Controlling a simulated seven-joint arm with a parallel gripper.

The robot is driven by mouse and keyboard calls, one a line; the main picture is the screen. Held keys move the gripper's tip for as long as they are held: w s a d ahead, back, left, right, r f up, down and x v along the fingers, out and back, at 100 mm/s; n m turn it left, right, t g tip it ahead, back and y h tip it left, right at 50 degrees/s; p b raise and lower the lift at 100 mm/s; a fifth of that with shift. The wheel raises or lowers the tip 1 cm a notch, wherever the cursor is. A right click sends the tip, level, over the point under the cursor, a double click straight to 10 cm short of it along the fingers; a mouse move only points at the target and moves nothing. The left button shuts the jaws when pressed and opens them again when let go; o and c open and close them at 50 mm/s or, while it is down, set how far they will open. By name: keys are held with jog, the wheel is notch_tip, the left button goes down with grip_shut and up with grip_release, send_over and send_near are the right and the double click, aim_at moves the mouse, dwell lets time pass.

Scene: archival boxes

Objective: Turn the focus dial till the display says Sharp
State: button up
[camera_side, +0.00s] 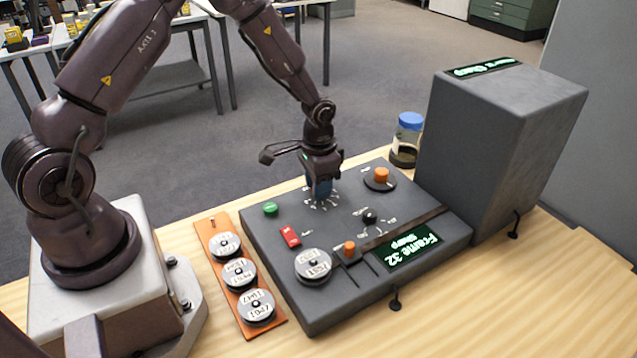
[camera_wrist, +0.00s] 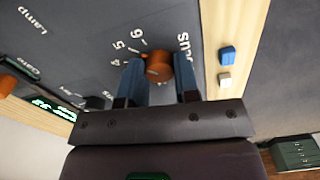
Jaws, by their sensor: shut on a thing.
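The focus dial (camera_wrist: 158,66) is an orange knob on the dark console, with numbers such as 4, 5 and 6 around it and a partly covered label ending in "cus". My gripper (camera_wrist: 160,80) is shut on it, one blue finger on each side. In the side view my gripper (camera_side: 320,188) points down at the console's back part and hides the dial, leaving some white scale marks visible. The display (camera_side: 408,248) at the console's front right reads "Frame 32" in green, with a small second line that looks like "Sharp".
The console also carries an orange knob (camera_side: 381,175), a black knob (camera_side: 370,217), a green button (camera_side: 270,209), a red switch (camera_side: 290,236) and a reel (camera_side: 313,266). A tall grey box (camera_side: 500,150) and a blue-lidded jar (camera_side: 408,140) stand to the right. Labelled reels lie on an orange rack (camera_side: 213,228).

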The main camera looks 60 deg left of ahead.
jog(key=o, duration=0.9)
notch_tip(320, 180, up, 13)
